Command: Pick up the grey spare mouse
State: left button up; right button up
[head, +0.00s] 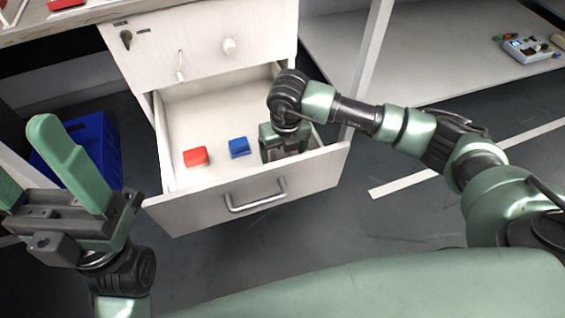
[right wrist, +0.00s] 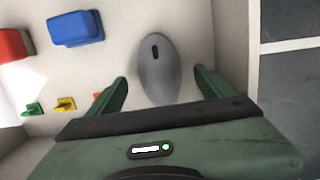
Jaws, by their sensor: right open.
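The grey mouse (right wrist: 158,72) lies on the drawer floor in the right wrist view, its dark scroll wheel facing up. My right gripper (right wrist: 160,78) is open, with one finger on each side of the mouse's near part; small gaps show on both sides. In the head view my right gripper (head: 283,148) reaches down into the right part of the open drawer (head: 190,120) and hides the mouse. My left gripper (head: 24,150) is at the left of the head view, fingers spread and empty, away from the drawer.
A blue block (head: 239,147) and a red block (head: 195,156) lie left of my right gripper in the drawer. Small green (right wrist: 32,108) and yellow (right wrist: 65,104) pieces lie nearby. The drawer's front wall (head: 250,192) and right side are close to the gripper. A blue bin (head: 96,145) stands on the floor.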

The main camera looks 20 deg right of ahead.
jog(key=shift+w+f, duration=0.2)
jog(key=shift+f, duration=1.05)
jog(key=shift+r, duration=0.1)
jog(key=c, duration=1.5)
